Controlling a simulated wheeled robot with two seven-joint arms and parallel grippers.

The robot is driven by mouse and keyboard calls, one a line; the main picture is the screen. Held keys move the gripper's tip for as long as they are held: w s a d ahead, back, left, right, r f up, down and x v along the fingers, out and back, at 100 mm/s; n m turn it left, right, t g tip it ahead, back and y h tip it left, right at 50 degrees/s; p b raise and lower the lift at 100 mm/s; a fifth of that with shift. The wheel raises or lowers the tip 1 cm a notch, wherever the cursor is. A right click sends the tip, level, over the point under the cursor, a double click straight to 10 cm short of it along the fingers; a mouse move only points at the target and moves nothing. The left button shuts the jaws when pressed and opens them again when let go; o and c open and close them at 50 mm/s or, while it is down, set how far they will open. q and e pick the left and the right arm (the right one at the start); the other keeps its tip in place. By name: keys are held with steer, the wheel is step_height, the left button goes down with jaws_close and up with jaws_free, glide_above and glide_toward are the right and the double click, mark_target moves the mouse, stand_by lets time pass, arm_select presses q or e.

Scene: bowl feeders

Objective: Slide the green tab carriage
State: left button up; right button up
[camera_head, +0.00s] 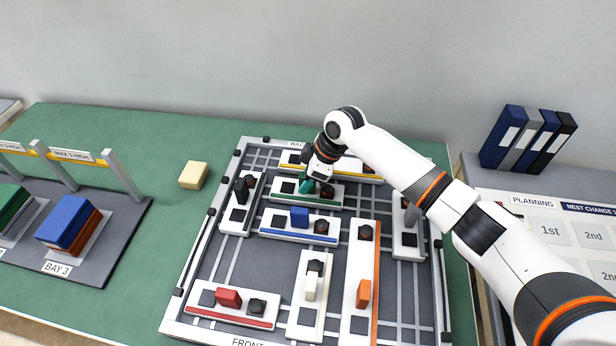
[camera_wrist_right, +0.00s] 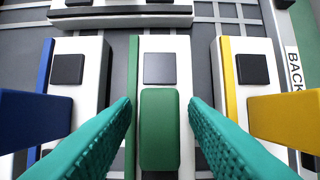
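The green tab carriage (camera_head: 332,203) is a white block with a green edge stripe, a dark square and a dark knob, lying crosswise near the back of the grey tray. Its green tab (camera_wrist_right: 160,130) shows in the right wrist view. My right gripper (camera_head: 306,186) is down at this tab, largely hiding it in the head view. In the right wrist view the teal fingers of my right gripper (camera_wrist_right: 160,106) stand either side of the tab, with a narrow gap on each side. My left gripper is not in view.
The yellow-striped carriage (camera_head: 345,174) lies just behind, and the blue-striped carriage (camera_head: 297,233) just in front. Other carriages fill the tray (camera_head: 205,262), with bare slotted floor between them. A pale yellow block (camera_head: 193,176) and a bay rack (camera_head: 120,172) stand left.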

steer(key=b+v, duration=0.1)
steer(key=v, duration=1.1)
steer(key=shift+b, duration=0.4)
steer(key=shift+s+a, duration=0.1)
